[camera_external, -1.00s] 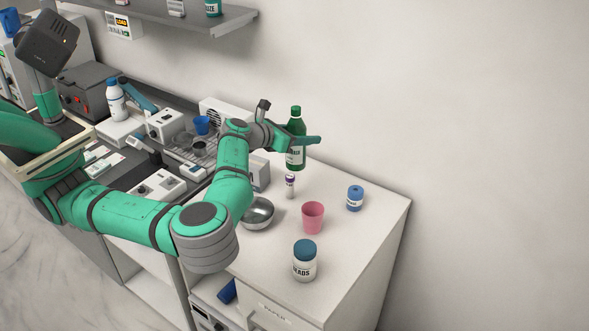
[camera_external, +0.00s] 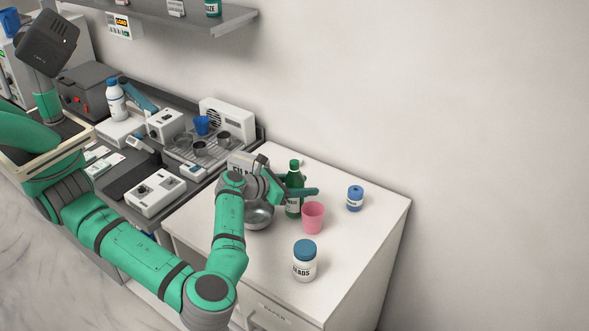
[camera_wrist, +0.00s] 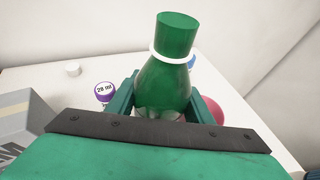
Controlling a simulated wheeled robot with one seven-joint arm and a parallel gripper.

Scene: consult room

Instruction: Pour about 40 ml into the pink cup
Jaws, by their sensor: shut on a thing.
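My gripper (camera_external: 296,191) is shut on a green bottle (camera_external: 293,175) with a pale label. The bottle is upright, just left of and behind the pink cup (camera_external: 313,217), which stands upright on the white counter. I cannot tell whether the bottle's base touches the counter. In the wrist view the green bottle (camera_wrist: 171,75) sits between the two green fingers (camera_wrist: 160,108), with its green cap and a white ring at the neck. The pink cup (camera_wrist: 208,108) is partly hidden behind the right finger. The cup's inside is not clearly visible.
A metal bowl (camera_external: 258,217) stands left of the cup, partly behind my arm. A blue-lidded BEADS jar (camera_external: 304,262) stands in front and a small blue jar (camera_external: 354,198) at right. A purple-capped vial (camera_wrist: 104,91) is left of the bottle.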

